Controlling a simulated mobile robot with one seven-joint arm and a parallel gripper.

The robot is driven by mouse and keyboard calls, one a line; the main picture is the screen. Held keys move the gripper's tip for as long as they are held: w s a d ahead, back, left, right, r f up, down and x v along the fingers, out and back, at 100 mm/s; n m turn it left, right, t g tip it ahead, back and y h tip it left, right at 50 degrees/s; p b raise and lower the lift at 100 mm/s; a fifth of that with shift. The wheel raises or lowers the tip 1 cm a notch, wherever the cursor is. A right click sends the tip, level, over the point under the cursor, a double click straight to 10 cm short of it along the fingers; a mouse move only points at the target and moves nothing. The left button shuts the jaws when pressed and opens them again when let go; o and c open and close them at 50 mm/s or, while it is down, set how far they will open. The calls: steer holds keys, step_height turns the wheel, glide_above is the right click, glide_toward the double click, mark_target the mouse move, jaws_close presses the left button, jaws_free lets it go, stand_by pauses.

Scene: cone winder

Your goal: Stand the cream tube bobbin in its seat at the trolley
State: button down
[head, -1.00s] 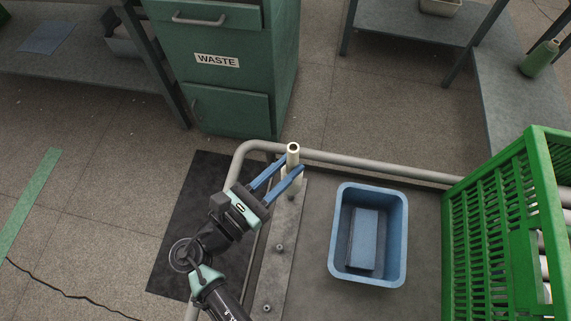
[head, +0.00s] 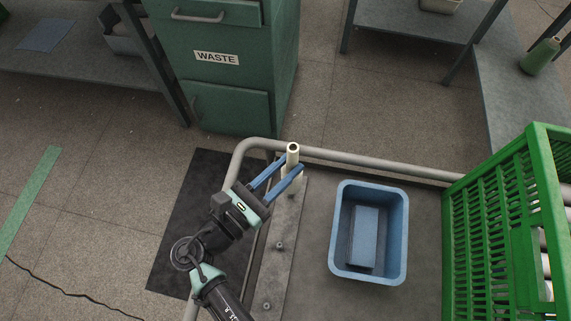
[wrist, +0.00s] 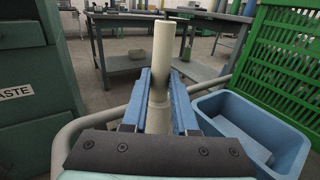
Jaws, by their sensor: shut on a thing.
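The cream tube bobbin (head: 293,151) is upright at the far end of a grey metal strip (head: 284,225) on the trolley's left side. My gripper (head: 292,164) has its two blue fingers shut on it from the near left. In the wrist view the bobbin (wrist: 163,45) rises straight between the fingers (wrist: 160,85). Its foot is largely hidden by the fingers, so I cannot tell if it is down in a seat or just above it. Small pegs (head: 279,245) stand along the strip nearer to me.
A blue bin (head: 399,235) holding a blue-grey block stands on the trolley deck. A green crate (head: 490,220) is at the right. The trolley's grey rail (head: 375,168) runs close behind the bobbin. A green waste cabinet (head: 225,100) stands beyond it.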

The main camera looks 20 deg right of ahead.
steer(key=shift+f+b, duration=1)
steer(key=shift+f, duration=1.1)
steer(key=c, duration=0.6)
jaws_free()
steer(key=v, duration=1.3)
steer(key=shift+p, duration=0.45)
steer(key=shift+w, duration=0.1)
